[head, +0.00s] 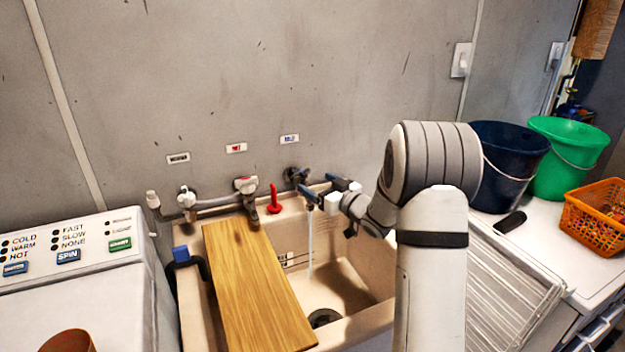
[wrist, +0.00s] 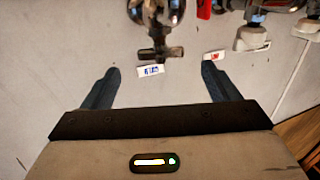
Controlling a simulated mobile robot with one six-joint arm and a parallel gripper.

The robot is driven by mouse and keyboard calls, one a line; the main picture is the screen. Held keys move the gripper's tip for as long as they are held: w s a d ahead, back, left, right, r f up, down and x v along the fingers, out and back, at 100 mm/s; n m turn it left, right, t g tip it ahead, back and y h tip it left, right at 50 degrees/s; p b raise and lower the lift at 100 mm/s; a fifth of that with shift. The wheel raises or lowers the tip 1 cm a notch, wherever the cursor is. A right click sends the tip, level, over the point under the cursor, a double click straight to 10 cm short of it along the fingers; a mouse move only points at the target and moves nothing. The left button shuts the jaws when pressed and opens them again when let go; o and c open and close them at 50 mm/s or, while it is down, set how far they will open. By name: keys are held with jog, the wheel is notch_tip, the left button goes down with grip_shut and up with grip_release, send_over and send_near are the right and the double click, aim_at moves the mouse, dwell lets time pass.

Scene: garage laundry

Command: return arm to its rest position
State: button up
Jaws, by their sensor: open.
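My gripper (head: 322,190) is at the right-hand tap above the sink, with my arm reaching in from the right. In the wrist view my gripper (wrist: 161,72) has its two dark blue fingers wide apart with nothing between them. In the head view the tap (head: 294,174) is partly hidden by my gripper. A thin stream of water (head: 309,245) runs down into the sink (head: 352,290).
A wooden board (head: 258,290) lies across the sink's left part. A washer panel (head: 70,245) is at left. Dark blue (head: 505,165) and green (head: 568,158) buckets and an orange basket (head: 597,217) stand at right.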

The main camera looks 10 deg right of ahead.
jog(key=s+d+r+m+g+h+p, duration=0.15)
jog(key=s+r+m+g+h, duration=0.25)
jog(key=s+h, duration=0.65)
jog(key=s+a+f+g, duration=0.1)
jog(key=s+a+g, duration=0.1)
jog(key=s, duration=0.8)
jog(key=s+a+f+m+g+y, duration=0.1)
jog(key=s+g, duration=0.3)
jog(key=s, duration=0.6)
jog(key=s+a+f+g+y, duration=0.1)
jog(key=s+a+g, duration=0.2)
jog(key=s, duration=0.7)
jog(key=shift+m, duration=0.3)
jog(key=shift+d, duration=0.1)
